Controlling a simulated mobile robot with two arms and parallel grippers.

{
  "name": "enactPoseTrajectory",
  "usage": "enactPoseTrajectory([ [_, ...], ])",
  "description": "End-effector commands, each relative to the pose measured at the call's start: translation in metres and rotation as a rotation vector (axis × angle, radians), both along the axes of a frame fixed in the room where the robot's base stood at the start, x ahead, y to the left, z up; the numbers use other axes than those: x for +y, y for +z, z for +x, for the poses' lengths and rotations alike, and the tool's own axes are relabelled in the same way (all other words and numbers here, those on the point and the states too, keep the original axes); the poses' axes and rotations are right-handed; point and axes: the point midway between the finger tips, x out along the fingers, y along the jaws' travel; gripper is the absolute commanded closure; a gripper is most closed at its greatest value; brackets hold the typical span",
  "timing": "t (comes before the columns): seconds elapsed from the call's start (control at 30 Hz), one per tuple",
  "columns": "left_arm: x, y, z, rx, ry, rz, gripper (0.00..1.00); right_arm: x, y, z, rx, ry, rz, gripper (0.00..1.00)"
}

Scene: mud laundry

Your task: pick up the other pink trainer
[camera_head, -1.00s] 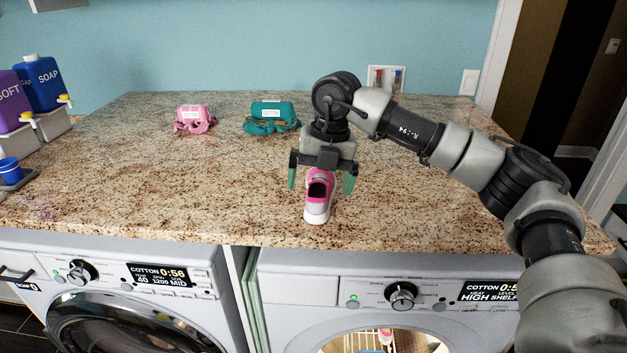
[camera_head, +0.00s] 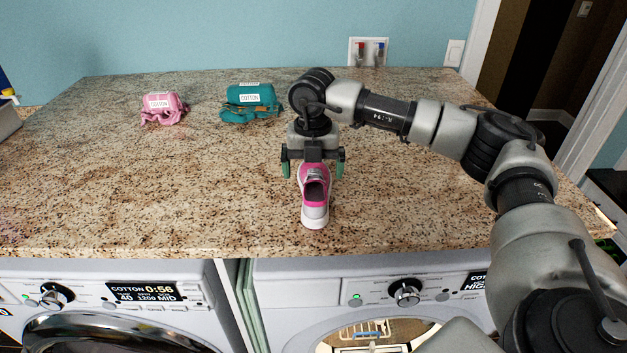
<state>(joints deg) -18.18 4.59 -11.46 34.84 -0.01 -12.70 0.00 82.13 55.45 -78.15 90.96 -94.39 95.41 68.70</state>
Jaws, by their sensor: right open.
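One pink trainer (camera_head: 315,212) with a white toe and sole stands upright on the speckled granite worktop (camera_head: 215,190), toe towards me. My right gripper (camera_head: 313,170) is over its far, heel end, pointing down. The green-tipped fingers are open, one on each side of the shoe, with a gap showing on both sides. The gripper body hides part of the heel. My left gripper is not in view.
A pink bundle (camera_head: 163,108) and a teal bundle (camera_head: 250,102), both labelled cotton, lie behind on the left. Under the worktop are a washer (camera_head: 120,285) and an open dryer (camera_head: 325,290) with a wire rack (camera_head: 362,331) inside. The worktop's left middle is clear.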

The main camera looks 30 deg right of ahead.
Motion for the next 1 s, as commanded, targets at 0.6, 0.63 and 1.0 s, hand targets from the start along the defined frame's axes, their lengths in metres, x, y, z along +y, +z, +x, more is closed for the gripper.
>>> enactPoseTrajectory([
  [0.6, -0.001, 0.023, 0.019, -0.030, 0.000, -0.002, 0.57, -0.001, -0.039, -0.004, 0.000, 0.000, 0.000, 0.11],
  [0.63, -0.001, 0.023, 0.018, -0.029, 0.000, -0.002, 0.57, -0.001, -0.039, -0.004, 0.000, 0.000, 0.000, 0.15],
  [1.0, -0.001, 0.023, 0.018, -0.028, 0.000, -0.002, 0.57, -0.001, -0.039, -0.004, -0.001, 0.000, 0.001, 0.52],
])
